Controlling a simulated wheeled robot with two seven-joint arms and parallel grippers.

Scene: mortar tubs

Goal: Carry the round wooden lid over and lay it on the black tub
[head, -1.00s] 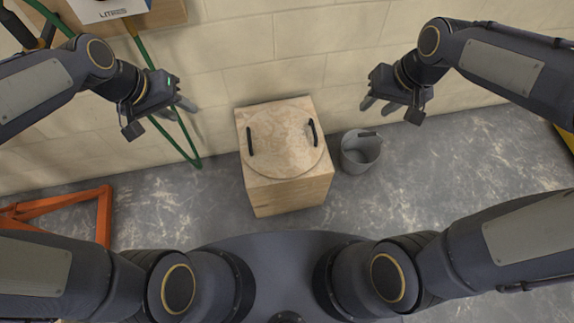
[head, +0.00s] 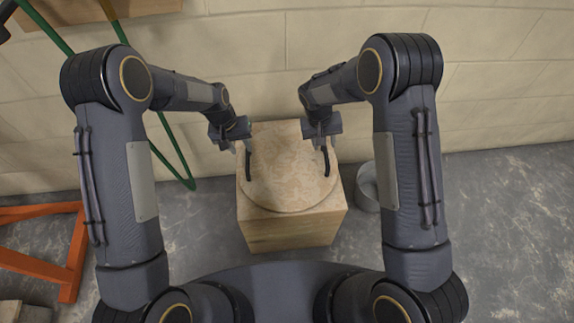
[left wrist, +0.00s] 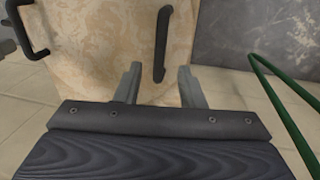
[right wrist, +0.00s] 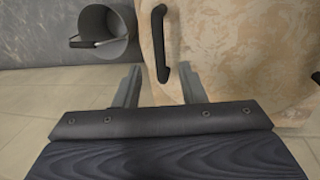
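The round wooden lid (head: 288,180) lies flat on a square wooden box (head: 292,232). It has two dark bar handles, the left one (head: 248,170) and the right one (head: 327,162). My left gripper (head: 241,145) is open at the far end of the left handle. In the left wrist view that handle (left wrist: 162,45) lies just ahead, in line with the gap between the fingers. My right gripper (head: 322,143) is open at the right handle, which shows ahead of its finger gap in the right wrist view (right wrist: 160,45). I see no black tub.
A grey bucket (head: 366,187) stands on the floor right of the box, partly behind my right arm. The floor at the right is clear.

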